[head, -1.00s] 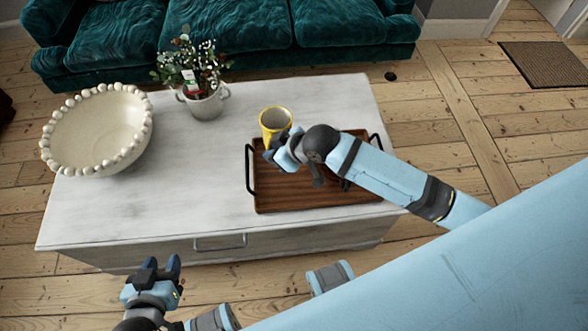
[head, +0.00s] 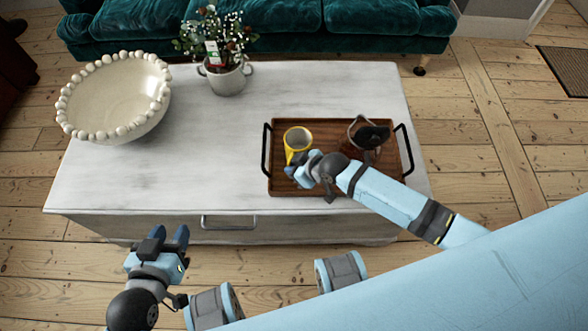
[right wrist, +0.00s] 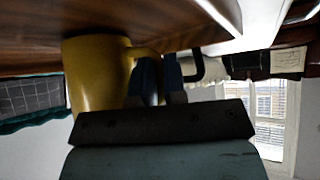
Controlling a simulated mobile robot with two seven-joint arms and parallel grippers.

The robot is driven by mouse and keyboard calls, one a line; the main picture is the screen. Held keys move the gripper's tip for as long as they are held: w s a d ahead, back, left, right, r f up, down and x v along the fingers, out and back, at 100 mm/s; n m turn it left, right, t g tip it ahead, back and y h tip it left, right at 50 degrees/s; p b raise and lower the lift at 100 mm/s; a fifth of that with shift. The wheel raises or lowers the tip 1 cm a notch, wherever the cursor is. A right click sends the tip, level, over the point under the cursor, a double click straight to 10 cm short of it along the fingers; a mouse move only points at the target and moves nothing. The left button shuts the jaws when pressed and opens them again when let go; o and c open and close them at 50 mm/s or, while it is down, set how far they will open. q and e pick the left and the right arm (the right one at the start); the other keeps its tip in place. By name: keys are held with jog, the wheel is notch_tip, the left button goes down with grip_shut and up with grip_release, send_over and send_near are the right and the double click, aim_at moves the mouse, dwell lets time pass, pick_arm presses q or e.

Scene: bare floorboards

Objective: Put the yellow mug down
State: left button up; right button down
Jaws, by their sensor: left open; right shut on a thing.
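The yellow mug (head: 298,138) is upright at the left part of the wooden tray (head: 325,127) on the white table. My right gripper (head: 296,168) is at the mug's near side, shut on its handle. In the right wrist view, which is upside down, the mug (right wrist: 95,75) meets or nearly meets the brown wood (right wrist: 40,52), with the blue fingers (right wrist: 160,75) at its handle. I cannot tell for certain whether its base touches. My left gripper (head: 168,238) is open and empty in front of the table.
A dark glass pot (head: 362,150) stands on the tray's right part, partly behind my right arm. The tray has upright black handles (head: 266,150). A beaded bowl (head: 112,100) and a potted plant (head: 226,78) stand on the white table (head: 180,165), whose middle is clear.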

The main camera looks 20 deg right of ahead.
pick_arm(q)
jog(key=shift+r, duration=0.15)
pick_arm(e)
jog(key=shift+f, duration=0.1)
jog(key=c, duration=1.2)
grip_release()
jog(key=shift+r, duration=0.25)
pick_arm(q)
jog(key=p, duration=0.3)
jog(key=shift+s+a, duration=0.15)
jog(key=shift+a, duration=0.15)
pick_arm(e)
jog(key=v, duration=1.1)
jog(key=shift+s+d+r, duration=0.2)
jog(key=shift+s+r, duration=0.05)
